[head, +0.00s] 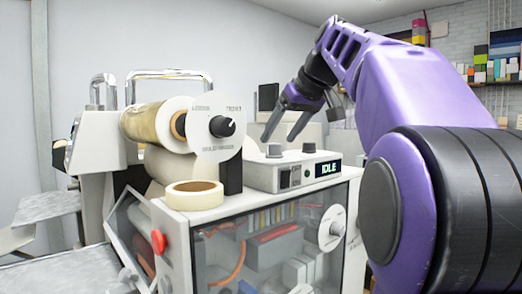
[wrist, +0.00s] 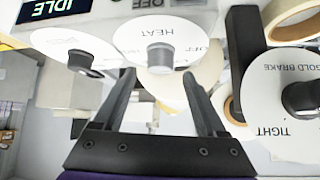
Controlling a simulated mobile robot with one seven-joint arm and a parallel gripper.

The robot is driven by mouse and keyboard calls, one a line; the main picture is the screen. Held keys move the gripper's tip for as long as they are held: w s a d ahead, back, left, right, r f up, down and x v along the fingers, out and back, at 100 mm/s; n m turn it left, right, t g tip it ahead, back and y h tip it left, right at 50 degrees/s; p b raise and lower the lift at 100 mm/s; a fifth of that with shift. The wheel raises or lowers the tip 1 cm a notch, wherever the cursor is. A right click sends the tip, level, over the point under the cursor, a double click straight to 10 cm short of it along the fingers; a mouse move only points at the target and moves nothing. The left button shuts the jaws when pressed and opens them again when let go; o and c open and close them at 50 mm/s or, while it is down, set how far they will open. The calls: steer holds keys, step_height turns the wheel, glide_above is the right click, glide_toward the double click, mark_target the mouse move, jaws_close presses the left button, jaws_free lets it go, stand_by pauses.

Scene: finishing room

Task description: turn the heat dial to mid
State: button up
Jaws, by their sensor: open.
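The heat dial is a grey knob (wrist: 160,57) on a white disc marked HEAT in the wrist view, with part of the word OFF to its right. In the head view it is the left knob (head: 274,150) on top of the control box (head: 290,171). My gripper (head: 279,140) is open above and close to that knob. In the wrist view the open fingers (wrist: 158,76) point at the dial, which lies between and just beyond their tips. I see no grip on it. I cannot make out where the knob's pointer stands.
A second dial (wrist: 82,60) sits beside the heat dial, near the display (head: 328,170) reading IDLE. A tape roll (head: 195,194) lies on the cabinet top. A brake disc (head: 221,126) with a black knob and a black post (head: 231,178) stand left of the box.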

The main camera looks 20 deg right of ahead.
mark_target(274, 144)
steer(key=shift+x, duration=2)
jaws_close()
